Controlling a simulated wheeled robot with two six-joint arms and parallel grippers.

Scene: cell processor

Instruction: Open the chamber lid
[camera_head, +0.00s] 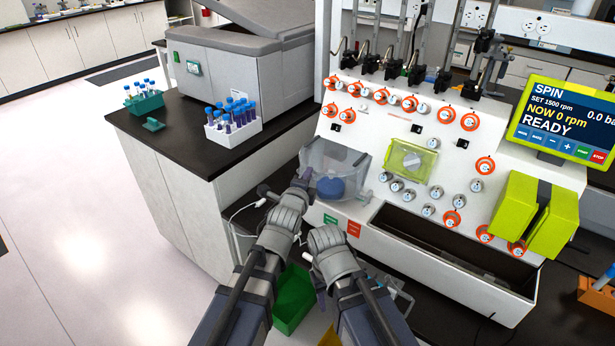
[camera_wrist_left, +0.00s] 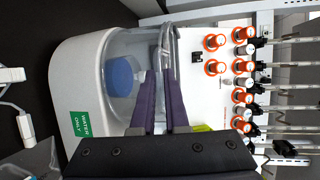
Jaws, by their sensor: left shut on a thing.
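The clear chamber (camera_head: 350,160) with its see-through lid is on the front of the white machine. A blue round part (camera_head: 330,188) shows inside it, and also in the left wrist view (camera_wrist_left: 122,76). My left gripper (camera_head: 301,181) is at the chamber's left side in the head view. In the left wrist view its purple fingers (camera_wrist_left: 160,78) are shut on the edge of the clear lid (camera_wrist_left: 166,48). How far the lid stands open is hard to tell. My right gripper (camera_head: 312,243) is low in front of the machine, beside the left arm; its fingertips are not clear.
Orange-ringed knobs (camera_head: 409,103) cover the panel above and right of the chamber. A yellow-green box (camera_head: 408,160) sits right of it. A screen (camera_head: 560,120) reads READY. A white tube rack (camera_head: 233,131) stands on the black counter to the left. A green bin (camera_head: 292,300) is below.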

